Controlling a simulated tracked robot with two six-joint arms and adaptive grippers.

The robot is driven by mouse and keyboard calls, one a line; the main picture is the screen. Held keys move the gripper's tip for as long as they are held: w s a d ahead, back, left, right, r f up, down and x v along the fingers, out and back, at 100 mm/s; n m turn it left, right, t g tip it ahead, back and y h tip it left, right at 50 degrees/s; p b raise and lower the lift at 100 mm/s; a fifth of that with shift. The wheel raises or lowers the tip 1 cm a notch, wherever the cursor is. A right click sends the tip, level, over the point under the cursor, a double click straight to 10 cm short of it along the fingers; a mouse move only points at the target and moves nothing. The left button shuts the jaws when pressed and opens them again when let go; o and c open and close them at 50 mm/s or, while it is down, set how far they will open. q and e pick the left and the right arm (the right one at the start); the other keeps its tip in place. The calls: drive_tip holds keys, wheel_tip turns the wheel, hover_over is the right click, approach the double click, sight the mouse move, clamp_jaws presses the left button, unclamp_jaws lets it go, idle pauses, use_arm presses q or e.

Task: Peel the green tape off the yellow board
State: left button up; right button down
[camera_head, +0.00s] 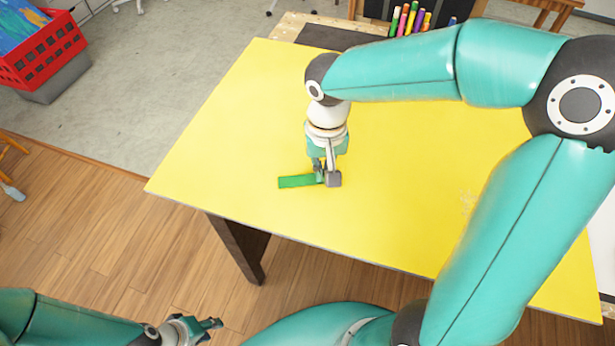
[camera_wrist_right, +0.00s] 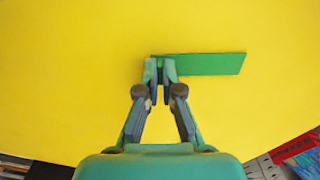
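The yellow board (camera_head: 230,130) is the large tilted-looking top in the middle of the head view. A short strip of green tape (camera_head: 296,181) lies on it; it also shows in the right wrist view (camera_wrist_right: 208,64), looking flat and straight. My right gripper (camera_head: 328,178) points down at the tape's right end in the head view. In the right wrist view its fingertips (camera_wrist_right: 160,70) are close together over that end and hide part of it. I cannot tell whether they pinch the tape. My left gripper (camera_head: 207,328) is low and left, off the board, empty, with its fingers apart.
Several coloured markers (camera_head: 410,20) stand behind the board's far edge. The board around the tape is clear. My right arm covers much of the board's right side.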

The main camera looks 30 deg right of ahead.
drive_tip(key=shift+s+d+r+p, duration=0.1)
drive_tip(key=shift+d+r+p, duration=0.15)
drive_tip(key=shift+r+p, duration=0.55)
drive_tip(key=shift+s+d+r+p, duration=0.1)
drive_tip(key=shift+d+r+p, duration=0.15)
drive_tip(key=shift+r+p, duration=0.5)
idle(0.9)
drive_tip(key=shift+r, duration=0.25)
wheel_tip(320, 180, up, 5)
drive_tip(key=p, duration=0.3)
drive_tip(key=shift+f, duration=0.1)
idle(0.5)
